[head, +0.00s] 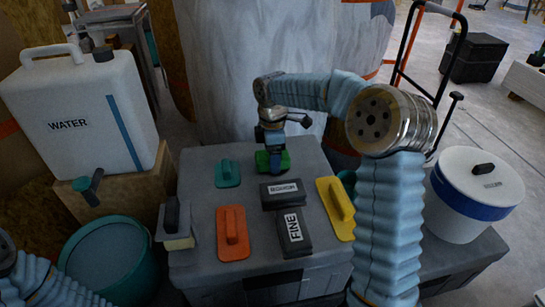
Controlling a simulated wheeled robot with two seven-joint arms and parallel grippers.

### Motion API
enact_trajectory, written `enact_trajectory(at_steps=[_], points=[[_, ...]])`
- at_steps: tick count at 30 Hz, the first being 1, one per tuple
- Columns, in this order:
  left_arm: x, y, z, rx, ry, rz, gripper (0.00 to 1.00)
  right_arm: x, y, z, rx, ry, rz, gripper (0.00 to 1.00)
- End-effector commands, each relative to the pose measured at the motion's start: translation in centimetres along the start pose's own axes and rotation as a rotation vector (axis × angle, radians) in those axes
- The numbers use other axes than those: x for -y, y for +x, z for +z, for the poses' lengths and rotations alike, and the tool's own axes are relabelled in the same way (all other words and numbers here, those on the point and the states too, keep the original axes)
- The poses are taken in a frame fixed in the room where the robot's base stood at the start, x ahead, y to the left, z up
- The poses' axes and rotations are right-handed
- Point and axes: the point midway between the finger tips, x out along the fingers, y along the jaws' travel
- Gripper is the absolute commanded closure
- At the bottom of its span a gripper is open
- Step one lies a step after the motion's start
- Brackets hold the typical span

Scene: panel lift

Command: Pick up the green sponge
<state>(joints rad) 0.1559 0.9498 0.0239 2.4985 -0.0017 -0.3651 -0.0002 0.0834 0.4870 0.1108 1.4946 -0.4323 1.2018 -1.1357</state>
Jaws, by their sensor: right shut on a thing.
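The green sponge (285,158) is at the back of the grey work surface, below my right gripper. My right gripper (273,166) points down and is shut on the green sponge. The blue fingers cover the sponge's middle. I cannot tell whether the sponge touches the surface. Only part of my left arm shows at the lower left; its gripper is out of view.
The grey work surface (198,202) bears a teal float (228,175), an orange float (232,235), a yellow float (337,207), and dark blocks, one marked FINE (295,233). A water canister (82,110) and teal bucket (112,262) stand left; a white tub (468,200) stands right.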

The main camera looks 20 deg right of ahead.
Motion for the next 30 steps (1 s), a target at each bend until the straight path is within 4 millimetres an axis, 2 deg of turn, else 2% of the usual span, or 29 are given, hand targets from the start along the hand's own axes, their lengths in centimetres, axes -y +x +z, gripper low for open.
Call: enact_trajectory(at_steps=[8,17,19,24,30], points=[[-1.5,-3.0,0.1,0.006,0.006,0.006,0.57,0.0,-3.7,0.0,0.000,0.000,0.001,0.66],[-2.4,-5.0,0.1,0.008,0.010,0.008,0.57,5.0,-9.4,0.0,0.000,-0.001,0.003,0.66],[-2.1,-4.3,0.1,0.008,0.010,0.009,0.57,6.6,-9.6,0.0,0.001,-0.001,0.003,0.66],[-2.1,-4.3,0.1,0.009,0.009,0.008,0.57,10.0,-11.0,-0.1,0.000,-0.001,0.002,0.66],[-2.2,-4.5,0.1,0.009,0.010,0.008,0.57,12.7,-12.3,-0.1,0.000,0.000,0.002,0.66]])
